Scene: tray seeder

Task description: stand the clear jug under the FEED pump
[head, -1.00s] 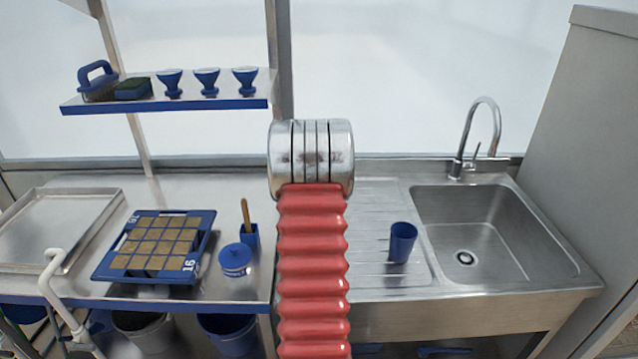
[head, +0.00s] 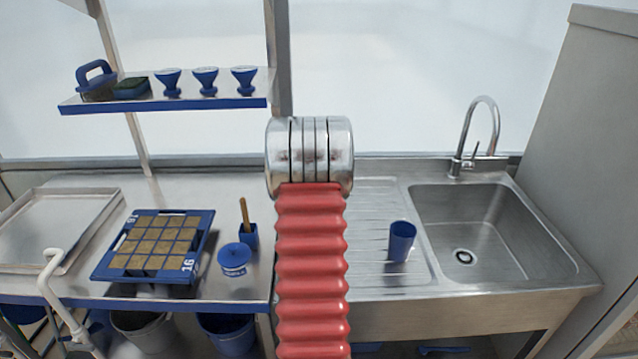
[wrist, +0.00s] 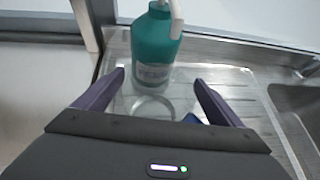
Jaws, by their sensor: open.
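In the wrist view a teal bottle (wrist: 155,45) with a white pump head and spout (wrist: 177,14) stands on the ridged drainer. Its pale label is too blurred to read surely. A faint clear round outline, which looks like the clear jug (wrist: 152,108), shows just in front of the bottle, between my fingers. My gripper (wrist: 160,80) is open, with one purple finger on each side of that outline. I cannot tell whether the fingers touch it. In the head view my arm hides the bottle, jug and gripper.
A blue cup (head: 402,241) stands on the drainer, left of the sink (head: 500,240) and its tap (head: 482,135). A shelf (head: 165,105) hangs above.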

